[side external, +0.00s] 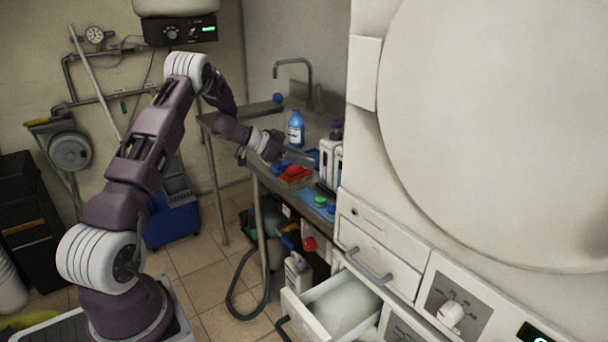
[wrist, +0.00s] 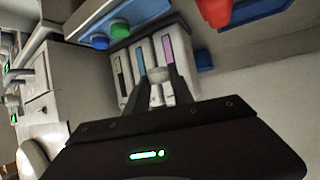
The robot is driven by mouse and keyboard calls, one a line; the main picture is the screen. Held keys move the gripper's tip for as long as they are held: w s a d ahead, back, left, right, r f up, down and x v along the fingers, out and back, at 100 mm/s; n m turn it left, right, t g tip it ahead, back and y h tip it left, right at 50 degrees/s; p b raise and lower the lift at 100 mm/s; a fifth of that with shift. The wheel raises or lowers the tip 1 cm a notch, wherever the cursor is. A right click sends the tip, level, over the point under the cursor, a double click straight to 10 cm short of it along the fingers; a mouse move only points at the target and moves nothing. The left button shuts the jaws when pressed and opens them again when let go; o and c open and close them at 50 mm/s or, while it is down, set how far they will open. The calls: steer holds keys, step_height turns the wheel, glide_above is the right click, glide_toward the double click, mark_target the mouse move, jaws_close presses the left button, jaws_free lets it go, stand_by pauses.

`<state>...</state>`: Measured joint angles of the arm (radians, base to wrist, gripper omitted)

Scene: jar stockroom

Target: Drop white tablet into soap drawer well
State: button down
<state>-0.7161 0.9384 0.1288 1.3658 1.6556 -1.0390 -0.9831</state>
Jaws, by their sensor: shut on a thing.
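The white tablet (wrist: 158,75) shows in the wrist view as a small pale piece between my fingertips. My gripper (wrist: 158,80) is shut on it, with the white dispensers behind. In the side external view my gripper (side external: 306,160) is over the steel counter, and the tablet is too small to make out. The soap drawer (side external: 294,306) stands pulled out low on the white machine, below and well apart from my gripper. A pale rounded surface shows inside it; I cannot tell the well's edges.
White dispensers (wrist: 143,62) with coloured stripes stand close to my gripper. A blue tray (side external: 311,197) with green and blue round items, a red item (side external: 296,173) and a blue bottle (side external: 296,128) are on the counter. A closed drawer (side external: 377,257) with a handle sits above the open one.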

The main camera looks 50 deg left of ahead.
steer(key=shift+r, duration=0.15)
steer(key=s+d+r, duration=0.3)
steer(key=s+d, duration=0.1)
steer(key=d, duration=0.4)
steer(key=s+d+r+n+y, duration=0.1)
steer(key=s+d+r, duration=0.25)
steer(key=d, duration=0.55)
steer(key=s+d+r, duration=0.3)
steer(key=s+d, duration=0.1)
steer(key=d, duration=0.4)
steer(key=d+f+m+g+h, duration=0.1)
steer(key=f+m+g+h, duration=0.1)
steer(key=f, duration=0.6)
steer(key=s+d+f+m+g+h, duration=0.1)
steer(key=d+f+m+g+h, duration=0.1)
steer(key=f, duration=0.7)
steer(key=s+d+f+m+g+h, duration=0.1)
steer(key=f+m+g+h, duration=0.1)
steer(key=f+m, duration=0.4)
step_height(320, 180, down, 2)
steer(key=shift+d+f+g+h, duration=0.15)
steer(key=shift+d+g+h, duration=0.2)
steer(key=shift+h, duration=0.45)
